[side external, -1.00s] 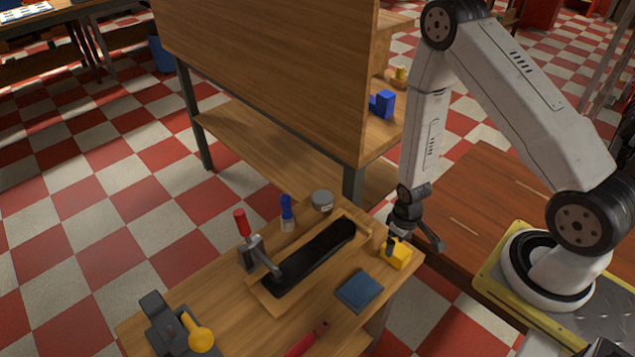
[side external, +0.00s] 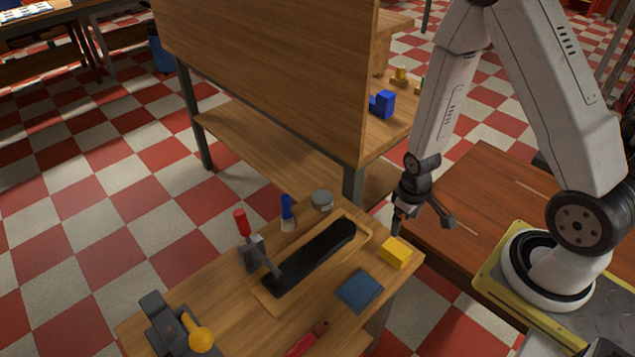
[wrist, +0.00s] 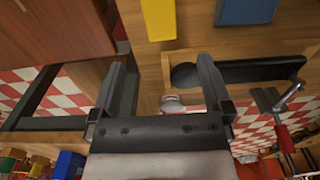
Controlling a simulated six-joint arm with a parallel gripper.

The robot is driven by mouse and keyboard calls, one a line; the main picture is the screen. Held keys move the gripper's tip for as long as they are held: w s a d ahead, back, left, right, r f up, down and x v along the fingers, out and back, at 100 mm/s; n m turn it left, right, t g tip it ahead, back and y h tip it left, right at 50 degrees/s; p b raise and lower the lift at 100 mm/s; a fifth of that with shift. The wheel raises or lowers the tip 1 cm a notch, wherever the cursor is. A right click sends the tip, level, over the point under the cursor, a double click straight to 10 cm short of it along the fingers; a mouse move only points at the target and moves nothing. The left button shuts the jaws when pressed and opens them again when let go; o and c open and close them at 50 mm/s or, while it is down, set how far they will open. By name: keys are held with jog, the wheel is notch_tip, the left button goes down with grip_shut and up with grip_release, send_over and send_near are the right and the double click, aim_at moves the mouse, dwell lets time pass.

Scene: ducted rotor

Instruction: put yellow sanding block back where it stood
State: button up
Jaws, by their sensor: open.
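The yellow sanding block (side external: 396,253) sits on the wooden bench top near its right corner, just right of the tray. It also shows in the wrist view (wrist: 158,19) at the top, ahead of the fingertips and cut by the frame edge. My gripper (side external: 402,226) is above and slightly behind the block, apart from it. In the wrist view my gripper (wrist: 162,75) shows its two fingers spread wide with nothing between them.
A blue pad (side external: 360,291) lies in front of the block. A wooden tray (side external: 262,300) holds a long black piece. A grey tin (side external: 322,200), a blue-handled tool (side external: 287,212) and a red-handled clamp (side external: 243,225) stand behind and left. A vise (side external: 165,325) is at the front left.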

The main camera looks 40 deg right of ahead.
jog(key=shift+r, duration=0.15)
dwell(0.5)
jog(key=a+r+t, duration=0.1)
jog(key=a+r, duration=0.2)
jog(key=r, duration=0.5)
jog(key=a+r+t, duration=0.1)
jog(key=a+r, duration=0.2)
jog(key=r, duration=0.6)
jog(key=shift+w+a+t, duration=0.25)
jog(key=shift+w+t, duration=0.05)
jog(key=shift+w, duration=0.05)
